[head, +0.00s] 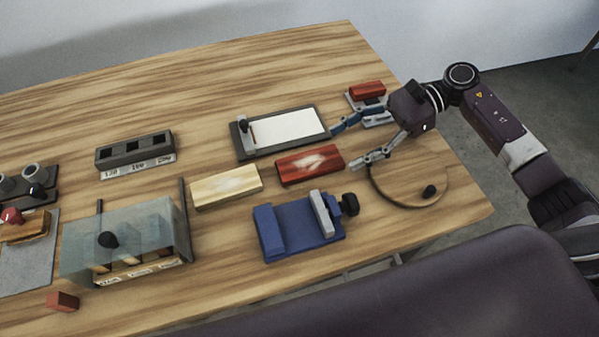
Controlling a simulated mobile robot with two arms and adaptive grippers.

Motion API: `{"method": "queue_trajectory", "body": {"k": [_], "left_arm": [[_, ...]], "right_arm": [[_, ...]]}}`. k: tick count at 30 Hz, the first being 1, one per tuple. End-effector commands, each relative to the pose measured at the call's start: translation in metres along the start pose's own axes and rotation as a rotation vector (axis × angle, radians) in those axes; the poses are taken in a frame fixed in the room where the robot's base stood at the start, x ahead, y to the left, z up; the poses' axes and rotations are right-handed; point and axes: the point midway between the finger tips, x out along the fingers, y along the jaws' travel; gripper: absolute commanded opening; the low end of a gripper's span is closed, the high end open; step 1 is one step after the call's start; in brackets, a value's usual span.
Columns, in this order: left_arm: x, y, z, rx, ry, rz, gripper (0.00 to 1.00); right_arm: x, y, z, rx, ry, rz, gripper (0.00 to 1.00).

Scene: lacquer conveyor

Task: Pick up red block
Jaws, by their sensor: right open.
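A red block (310,165) with a whitish patch on top lies flat near the middle of the table, in the head view. My right gripper (346,147) reaches in from the right. It is open and empty, its fingers spread just right of the block's right end, apart from it as far as I can see. A smaller plain red block (367,90) sits on a small light stand behind the gripper. A small reddish-brown block (63,301) lies at the front left. My left gripper is out of view.
A pale wooden block (226,186) lies left of the red block. A blue vise (298,228) stands in front, a framed white board (284,133) behind. A round wooden board (410,196) lies right. A clear-covered box (130,245) and dark slotted holder (135,149) are left.

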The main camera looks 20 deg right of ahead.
Motion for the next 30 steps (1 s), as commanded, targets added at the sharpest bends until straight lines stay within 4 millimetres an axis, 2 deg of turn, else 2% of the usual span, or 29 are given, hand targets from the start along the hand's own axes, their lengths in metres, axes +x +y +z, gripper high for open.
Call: {"method": "queue_trajectory", "body": {"k": [2,11,15,18,22,28,30], "left_arm": [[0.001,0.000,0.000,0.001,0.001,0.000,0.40],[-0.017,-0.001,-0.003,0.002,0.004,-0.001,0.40],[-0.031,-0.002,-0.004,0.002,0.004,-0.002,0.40],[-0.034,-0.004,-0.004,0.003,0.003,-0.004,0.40],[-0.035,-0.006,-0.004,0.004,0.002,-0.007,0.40],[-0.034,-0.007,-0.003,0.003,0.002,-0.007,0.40],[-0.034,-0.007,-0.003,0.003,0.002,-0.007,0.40]], "right_arm": [[0.005,0.000,-0.002,0.000,-0.001,0.001,0.64],[0.037,-0.001,0.005,0.001,-0.004,0.001,0.64],[0.057,-0.003,0.011,0.001,-0.003,0.001,0.64],[0.071,-0.003,0.008,0.003,-0.003,0.002,0.64],[0.079,-0.003,0.006,0.002,-0.001,-0.001,0.64],[0.079,-0.003,0.005,0.002,0.000,-0.001,0.64],[0.079,-0.003,0.005,0.002,0.000,-0.001,0.56]]}}
